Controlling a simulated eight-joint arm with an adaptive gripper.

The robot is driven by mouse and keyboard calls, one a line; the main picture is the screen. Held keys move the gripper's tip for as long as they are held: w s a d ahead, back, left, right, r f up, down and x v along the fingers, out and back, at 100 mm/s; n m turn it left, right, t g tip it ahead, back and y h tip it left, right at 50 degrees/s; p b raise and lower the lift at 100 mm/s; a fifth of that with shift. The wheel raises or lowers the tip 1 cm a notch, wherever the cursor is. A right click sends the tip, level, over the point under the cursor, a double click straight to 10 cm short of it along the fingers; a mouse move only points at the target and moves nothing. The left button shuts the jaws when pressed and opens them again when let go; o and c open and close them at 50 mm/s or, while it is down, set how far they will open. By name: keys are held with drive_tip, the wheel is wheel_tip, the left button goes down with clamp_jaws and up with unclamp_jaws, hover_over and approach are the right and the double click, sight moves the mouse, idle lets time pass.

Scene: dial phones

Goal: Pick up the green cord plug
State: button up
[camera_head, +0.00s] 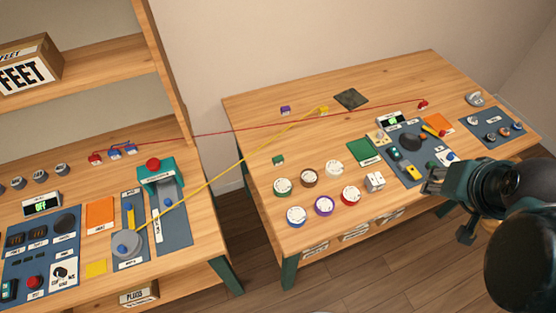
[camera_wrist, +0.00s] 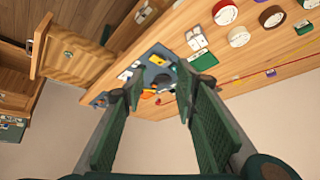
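A small green block (camera_head: 278,160), which looks like the green cord plug, lies on the left part of the right-hand table, behind the round dials. A small green piece (camera_wrist: 304,28) at the upper right edge of the wrist view appears to be the same plug. My gripper (camera_head: 449,212) is off the right front of that table, well to the right of the plug. In the wrist view my gripper (camera_wrist: 158,88) has its two fingers spread wide with nothing between them. Any cord on the green plug is too small to make out.
Several round dials (camera_head: 323,206) stand in front of the plug. A green square (camera_head: 363,151) and a blue control panel (camera_head: 405,170) lie to its right. A yellow cord (camera_head: 232,175) and a red cord (camera_head: 230,129) stretch between the tables. Bare wood surrounds the plug.

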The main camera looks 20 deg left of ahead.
drive_tip(key=w+a+m+g+y+p, duration=0.1)
drive_tip(key=w+a+m+g+p, duration=0.15)
drive_tip(key=w+a, duration=0.6)
drive_tip(key=m+g+h+p, duration=0.1)
drive_tip(key=m+g+p, duration=0.3)
drive_tip(key=m+p, duration=0.25)
hover_over(277, 158)
drive_tip(key=shift+n, duration=0.5)
wheel_tip(277, 158, down, 14)
drive_tip(key=shift+w+d+r, duration=0.1)
drive_tip(key=shift+d, duration=0.05)
drive_tip(key=shift+a+f, duration=0.2)
drive_tip(key=shift+f, duration=0.05)
drive_tip(key=shift+f, duration=1.3)
